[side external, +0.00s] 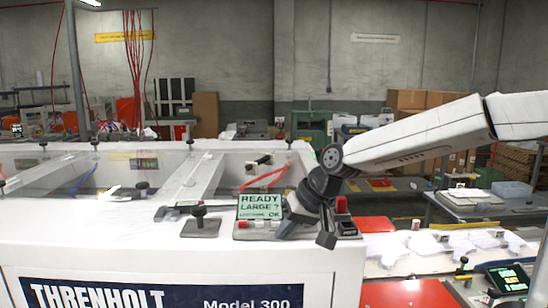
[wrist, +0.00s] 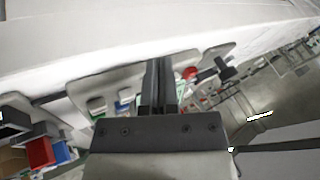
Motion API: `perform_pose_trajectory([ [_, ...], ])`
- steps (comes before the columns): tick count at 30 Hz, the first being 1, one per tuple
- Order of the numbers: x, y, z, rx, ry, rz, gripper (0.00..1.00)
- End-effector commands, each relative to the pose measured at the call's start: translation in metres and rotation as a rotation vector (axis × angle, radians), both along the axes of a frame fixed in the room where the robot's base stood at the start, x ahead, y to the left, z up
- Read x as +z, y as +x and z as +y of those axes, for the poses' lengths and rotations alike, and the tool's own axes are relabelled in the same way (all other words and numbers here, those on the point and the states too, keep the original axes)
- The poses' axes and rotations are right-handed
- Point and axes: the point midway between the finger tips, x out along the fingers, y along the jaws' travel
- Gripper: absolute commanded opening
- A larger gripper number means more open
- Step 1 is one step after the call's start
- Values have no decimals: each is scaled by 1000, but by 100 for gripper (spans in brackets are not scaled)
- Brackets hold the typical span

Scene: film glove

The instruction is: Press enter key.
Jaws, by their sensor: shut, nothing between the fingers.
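The machine's control panel (side external: 300,230) carries a small green screen (side external: 260,206) reading "READY LARGE ?" with "OK" at its lower right. Small keys (side external: 259,224) sit in a row below the screen; their labels are too small to read, so I cannot tell which is enter. My gripper (side external: 284,231) is shut and empty, low at the right end of this row. Whether it touches a key is unclear. In the wrist view, my shut fingers (wrist: 159,64) reach over the panel (wrist: 90,82), with pale and coloured keys (wrist: 97,105) to their left.
A red button (side external: 341,204) stands on the panel right of my gripper. A black knob (side external: 199,213) stands left of the screen. The clear cover (side external: 100,170) lies behind.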

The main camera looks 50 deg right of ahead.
Motion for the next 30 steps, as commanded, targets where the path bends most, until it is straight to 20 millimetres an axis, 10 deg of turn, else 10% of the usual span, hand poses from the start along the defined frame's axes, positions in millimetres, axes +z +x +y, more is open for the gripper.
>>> perform_pose_trajectory([
  [30,108,23,-111,-1092,910,250,0],
])
